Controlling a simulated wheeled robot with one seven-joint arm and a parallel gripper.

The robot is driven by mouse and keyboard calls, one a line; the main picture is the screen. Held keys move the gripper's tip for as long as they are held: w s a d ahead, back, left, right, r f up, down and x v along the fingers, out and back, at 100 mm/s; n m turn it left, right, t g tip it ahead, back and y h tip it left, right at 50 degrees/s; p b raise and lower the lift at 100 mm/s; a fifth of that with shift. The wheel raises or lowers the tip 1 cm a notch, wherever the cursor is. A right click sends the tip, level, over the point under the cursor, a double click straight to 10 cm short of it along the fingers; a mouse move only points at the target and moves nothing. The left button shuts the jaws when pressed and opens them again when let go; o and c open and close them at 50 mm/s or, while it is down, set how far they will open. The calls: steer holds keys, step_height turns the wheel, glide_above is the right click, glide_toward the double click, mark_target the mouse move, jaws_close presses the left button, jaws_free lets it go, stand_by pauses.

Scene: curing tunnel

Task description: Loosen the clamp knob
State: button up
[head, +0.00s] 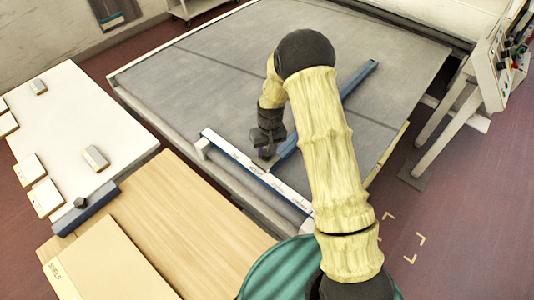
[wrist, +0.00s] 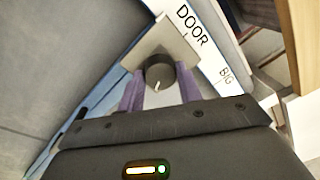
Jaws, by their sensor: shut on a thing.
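The clamp knob (wrist: 160,71) is dark and round with a white pointer line. It sits on a pale plate (wrist: 148,46) beside the white rail lettered "DOOR" and "BIG". My gripper (wrist: 159,88) has its two purple fingers on either side of the knob, shut on it. In the head view my gripper (head: 266,152) reaches down to where the blue bar (head: 345,88) meets the white labelled rail (head: 255,170). There the knob is mostly hidden by my gripper.
The grey bed (head: 220,60) spreads flat beyond the rail. At left, a white table (head: 70,110) holds several small blocks, and a blue block (head: 85,210) with a dark knob lies at its edge. A wooden bench (head: 190,220) is in front. A control panel (head: 495,65) stands right.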

steer(key=n+b, duration=0.2)
steer(key=n, duration=0.3)
steer(key=shift+n, duration=0.3)
steer(key=n, duration=0.5)
steer(key=shift+a+b, duration=0.1)
steer(key=shift+b, duration=0.25)
steer(key=shift+w, duration=0.1)
steer(key=o, duration=1)
step_height(320, 180, up, 18)
steer(key=b, duration=0.3)
steer(key=shift+w+d+f, duration=0.2)
steer(key=shift+w+f, duration=0.05)
steer(key=shift+w, duration=0.15)
